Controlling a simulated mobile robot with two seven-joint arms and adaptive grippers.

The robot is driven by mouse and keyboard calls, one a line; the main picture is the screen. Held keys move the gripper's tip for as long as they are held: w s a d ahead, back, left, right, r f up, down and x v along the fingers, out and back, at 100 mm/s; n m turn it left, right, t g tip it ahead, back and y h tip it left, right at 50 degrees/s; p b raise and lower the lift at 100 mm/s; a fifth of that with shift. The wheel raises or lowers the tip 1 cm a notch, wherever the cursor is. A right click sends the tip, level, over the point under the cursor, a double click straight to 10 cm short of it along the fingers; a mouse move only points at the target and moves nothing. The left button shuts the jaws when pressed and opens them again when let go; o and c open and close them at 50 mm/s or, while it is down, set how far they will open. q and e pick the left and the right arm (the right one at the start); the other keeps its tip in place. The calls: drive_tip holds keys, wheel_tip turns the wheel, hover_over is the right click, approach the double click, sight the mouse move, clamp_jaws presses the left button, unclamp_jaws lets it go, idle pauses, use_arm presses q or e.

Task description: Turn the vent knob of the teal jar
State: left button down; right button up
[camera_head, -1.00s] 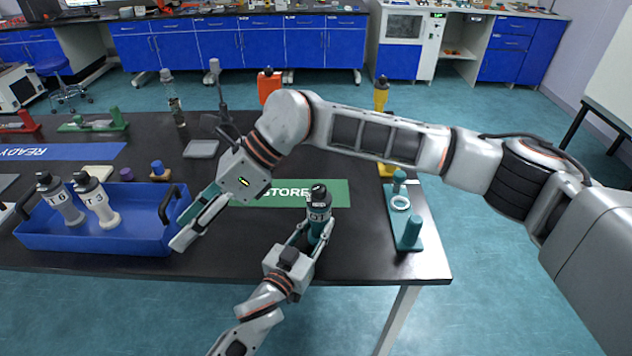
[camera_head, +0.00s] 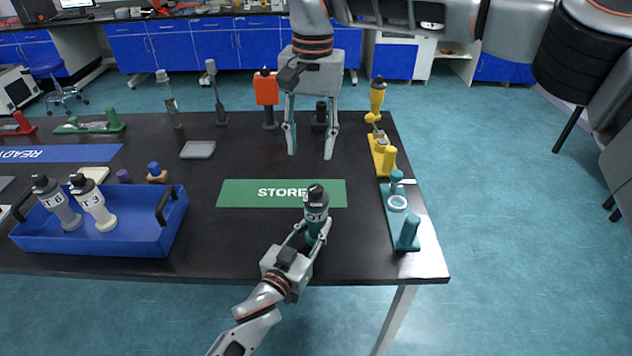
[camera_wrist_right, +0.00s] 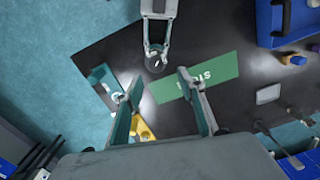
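The teal jar (camera_head: 316,222) stands upright near the front right of the table, with a black top (camera_head: 316,192); its knob is too small to make out clearly. My left gripper (camera_head: 313,236) is shut around its body from the front. In the right wrist view the jar's dark top (camera_wrist_right: 155,64) shows in front of the left gripper (camera_wrist_right: 156,46). My right gripper (camera_head: 310,154) is open and empty, pointing down above the table behind the jar. Its two spread fingers (camera_wrist_right: 160,80) also show in the right wrist view, apart from the jar.
A green STORE mat (camera_head: 245,193) lies behind the jar. A teal stand (camera_head: 402,218) and a yellow stand (camera_head: 381,155) are at the right edge. A blue crate (camera_head: 110,235) with two white-grey jars is at left. An orange item (camera_head: 266,88) stands at the back.

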sight(316, 187)
drive_tip(key=shift+n, duration=0.3)
drive_tip(key=f, duration=0.7)
drive_tip(key=d+f, duration=0.1)
drive_tip(key=f, duration=0.3)
drive_tip(key=shift+w, duration=0.25)
drive_tip(key=c, duration=1.1)
